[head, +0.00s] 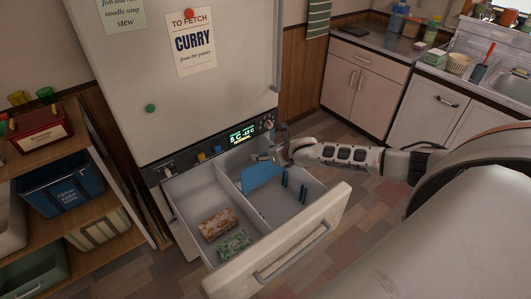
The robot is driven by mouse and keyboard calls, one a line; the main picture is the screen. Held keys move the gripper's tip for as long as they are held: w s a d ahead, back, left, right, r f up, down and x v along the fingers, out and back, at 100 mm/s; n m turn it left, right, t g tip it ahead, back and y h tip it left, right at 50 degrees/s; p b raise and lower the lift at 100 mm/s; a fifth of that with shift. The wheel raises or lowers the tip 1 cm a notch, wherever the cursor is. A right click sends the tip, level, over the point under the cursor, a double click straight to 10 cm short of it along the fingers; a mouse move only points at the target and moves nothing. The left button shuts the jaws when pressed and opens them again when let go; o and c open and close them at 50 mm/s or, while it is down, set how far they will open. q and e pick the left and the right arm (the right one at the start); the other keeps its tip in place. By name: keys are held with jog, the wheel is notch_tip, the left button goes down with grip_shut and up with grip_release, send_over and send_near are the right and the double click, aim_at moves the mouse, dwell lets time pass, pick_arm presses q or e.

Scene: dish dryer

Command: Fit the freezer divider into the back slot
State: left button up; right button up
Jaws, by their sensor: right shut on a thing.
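The freezer divider (261,177) is a light blue panel in the back part of the pulled-out freezer drawer (331,207), in the right-hand compartment. It looks slanted. My right gripper (268,159) is shut on its upper edge from the back right. Whether the divider's edges sit in any rail cannot be told. The back slot is not clearly visible behind the divider and gripper. My left gripper is not in view.
A long inner wall splits the drawer; its left compartment holds a brown patterned pack (218,224) and a green pack (234,244). The freezer front with its control panel (243,134) rises close behind. A wooden shelf (88,153) stands left. The right compartment's front is clear.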

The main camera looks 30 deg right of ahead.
aim_at(266, 173)
jog(key=shift+f+b, duration=0.9)
jog(key=shift+f, duration=0.5)
jog(key=shift+f+b, duration=1.55)
jog(key=shift+f, duration=1)
jog(key=shift+f+b, duration=0.3)
jog(key=shift+f, duration=0.15)
jog(key=shift+f+b, duration=0.7)
jog(key=shift+f, duration=0.5)
jog(key=shift+f+b, duration=0.3)
jog(key=shift+f, duration=0.2)
jog(key=o, duration=1.8)
jog(key=shift+r, duration=0.1)
jog(key=shift+c, duration=0.2)
